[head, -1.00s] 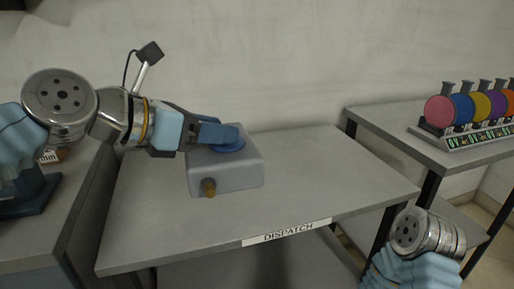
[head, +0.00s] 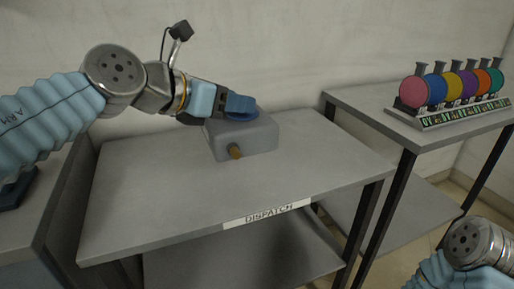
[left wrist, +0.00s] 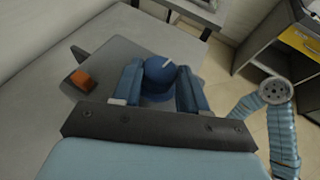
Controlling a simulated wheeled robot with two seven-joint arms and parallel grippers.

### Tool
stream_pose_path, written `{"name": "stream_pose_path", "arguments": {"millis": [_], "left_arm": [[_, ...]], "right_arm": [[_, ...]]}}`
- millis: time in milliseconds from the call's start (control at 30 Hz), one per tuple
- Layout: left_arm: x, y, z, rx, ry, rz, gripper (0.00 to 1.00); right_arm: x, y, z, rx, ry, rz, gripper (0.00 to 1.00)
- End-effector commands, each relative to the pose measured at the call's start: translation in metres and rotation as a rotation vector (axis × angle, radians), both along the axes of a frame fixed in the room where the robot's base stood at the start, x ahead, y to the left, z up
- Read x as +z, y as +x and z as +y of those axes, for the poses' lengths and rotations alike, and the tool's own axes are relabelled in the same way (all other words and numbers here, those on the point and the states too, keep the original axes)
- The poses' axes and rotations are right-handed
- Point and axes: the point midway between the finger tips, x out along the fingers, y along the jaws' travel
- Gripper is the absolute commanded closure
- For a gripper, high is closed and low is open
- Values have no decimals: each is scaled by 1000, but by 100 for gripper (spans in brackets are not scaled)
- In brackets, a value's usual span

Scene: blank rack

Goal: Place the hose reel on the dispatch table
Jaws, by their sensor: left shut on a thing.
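The hose reel is a grey box (head: 247,138) with a blue round top and a brown nozzle (head: 235,151). It is over the back part of the dispatch table (head: 160,205); I cannot tell whether its underside touches the top. My left gripper (head: 240,105) comes in from the left and is shut on the blue top. In the left wrist view the blue top (left wrist: 160,74) sits between both fingers, and the orange-brown nozzle (left wrist: 84,80) sticks out to the left. My right arm shows at the lower right of the head view, its gripper out of frame.
A rack (head: 465,115) with several coloured discs stands on another table (head: 375,104) to the right. A grey counter (head: 45,200) is at the left. A wall rises behind the dispatch table. The table's front and right parts are bare.

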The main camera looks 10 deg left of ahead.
Motion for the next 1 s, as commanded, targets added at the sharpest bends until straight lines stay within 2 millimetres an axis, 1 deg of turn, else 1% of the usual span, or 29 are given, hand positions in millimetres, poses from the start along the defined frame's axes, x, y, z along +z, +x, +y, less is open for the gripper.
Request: {"name": "stream_pose_path", "arguments": {"millis": [33, 267, 300, 400, 500, 667, 767, 800, 900, 1000], "left_arm": [[-6, 11, 2, 0, 0, 4, 100], [-33, 71, 20, 0, -2, 3, 100], [-40, 80, 23, 0, 0, 4, 100], [-61, 95, 28, 0, -1, 4, 100], [-74, 106, 31, 0, 0, 1, 100], [-85, 114, 34, -1, 2, -1, 100], [-97, 122, 37, 1, 0, 1, 100], [-106, 122, 36, 1, 1, 1, 100], [-120, 121, 36, 0, 0, 0, 100], [-124, 121, 36, -1, 1, -2, 100]], "right_arm": [[0, 0, 0, 1, 1, -1, 100], [0, 0, 0, 1, 1, -1, 100], [0, 0, 0, 1, 1, -1, 100], [1, 0, 0, 1, 1, -1, 100], [1, 0, 0, 1, 1, -1, 100], [-3, 0, 0, 0, 0, -1, 100], [-6, 0, 0, 0, 0, -1, 100], [-12, 0, 0, 0, 0, -1, 100], [-19, 0, 0, -2, -1, -1, 100], [-20, 0, -1, -3, -2, -1, 100]]}}
